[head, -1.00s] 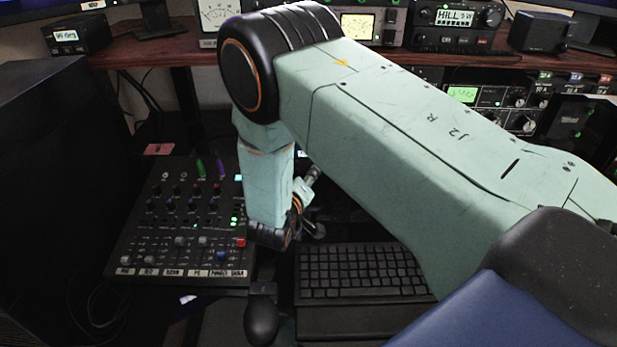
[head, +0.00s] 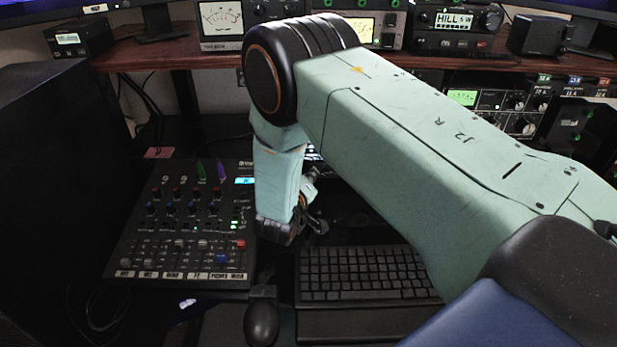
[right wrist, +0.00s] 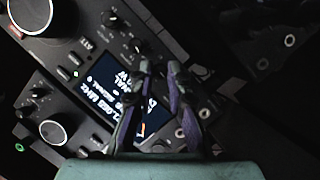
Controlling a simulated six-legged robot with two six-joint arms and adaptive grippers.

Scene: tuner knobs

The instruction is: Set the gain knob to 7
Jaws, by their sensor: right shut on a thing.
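My right gripper (right wrist: 161,68) shows in the right wrist view with its two dark fingers close together over the front panel of a black radio unit. It is shut on what seems to be a small knob, mostly hidden between the fingertips. I cannot read a gain label or a pointer there. The unit's lit display (right wrist: 108,95) is partly covered by the fingers. In the head view my right arm hides most of that unit, and the right gripper (head: 316,222) shows only in part beyond the wrist. My left gripper is in neither view.
Large silver dials (right wrist: 32,14) and small knobs (right wrist: 112,20) lie around the gripper. In the head view a mixer (head: 190,225) stands left of my right arm. A keyboard (head: 365,273) and a mouse (head: 262,320) lie in front. A wooden shelf (head: 140,55) carries radios above.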

